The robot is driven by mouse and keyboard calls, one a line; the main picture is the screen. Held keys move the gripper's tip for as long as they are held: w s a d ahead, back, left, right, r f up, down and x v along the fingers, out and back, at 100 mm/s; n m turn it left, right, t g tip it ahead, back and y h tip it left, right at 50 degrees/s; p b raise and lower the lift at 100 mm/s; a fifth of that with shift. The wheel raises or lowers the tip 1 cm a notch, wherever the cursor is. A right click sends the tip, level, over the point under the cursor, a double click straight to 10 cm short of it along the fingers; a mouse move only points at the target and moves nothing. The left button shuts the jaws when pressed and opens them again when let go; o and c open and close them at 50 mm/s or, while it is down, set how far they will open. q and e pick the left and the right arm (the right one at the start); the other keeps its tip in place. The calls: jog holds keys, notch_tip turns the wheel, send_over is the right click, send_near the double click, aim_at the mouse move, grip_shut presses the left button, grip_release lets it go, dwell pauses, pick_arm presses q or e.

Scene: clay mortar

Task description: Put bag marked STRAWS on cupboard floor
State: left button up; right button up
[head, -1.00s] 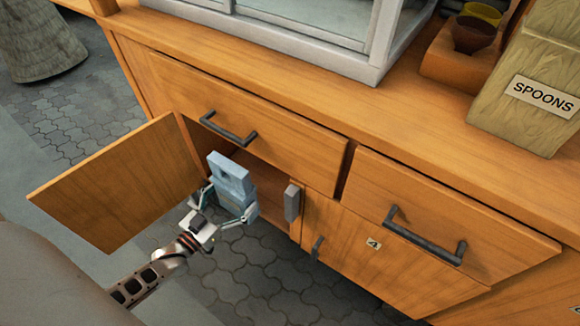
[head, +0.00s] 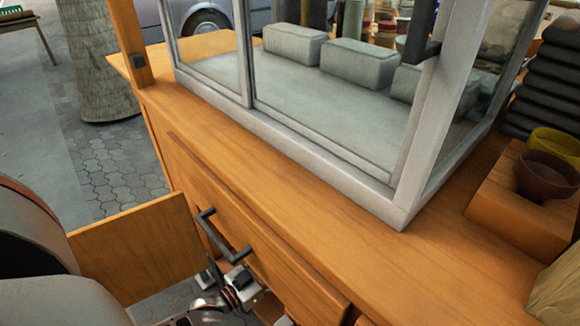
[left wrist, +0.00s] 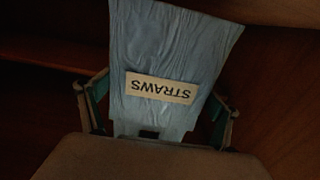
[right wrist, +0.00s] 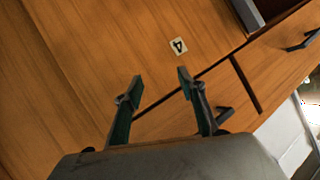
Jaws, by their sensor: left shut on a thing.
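The light blue bag marked STRAWS (left wrist: 175,45) fills the middle of the left wrist view, its label upside down. My left gripper (left wrist: 158,108) is shut on it, with a finger at each side. Dark wooden cupboard walls surround the bag; I cannot tell whether it touches the floor. In the head view my left wrist is low, beside the open cupboard door (head: 140,245), and the bag is hidden. My right gripper (right wrist: 160,82) is open and empty in front of the wooden front with the 4 label (right wrist: 178,46).
A drawer handle (head: 222,236) juts out just above my left wrist. A glass display case (head: 300,140) stands on the wooden counter (head: 400,265). Bowls (head: 548,170) sit in a wooden holder at the right. A dark handle (right wrist: 224,118) shows near the right gripper.

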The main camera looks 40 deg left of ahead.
pick_arm(q)
jog(key=f, duration=0.1)
jog(key=s+f, duration=0.1)
jog(key=shift+f+b, duration=0.4)
jog(key=shift+w+f, duration=0.15)
jog(key=shift+f, duration=0.1)
jog(key=shift+w+r, duration=0.3)
jog(key=shift+r, duration=0.05)
jog(key=shift+f+b, duration=0.15)
jog(key=shift+b, duration=0.15)
jog(key=o, duration=1.2)
jog(key=shift+c, duration=0.2)
pick_arm(e)
jog(key=a+m, duration=0.2)
jog(key=shift+w+a+f+m, duration=0.1)
jog(key=shift+a+f+m, duration=0.1)
jog(key=shift+a+m, duration=0.1)
jog(key=shift+r, duration=0.1)
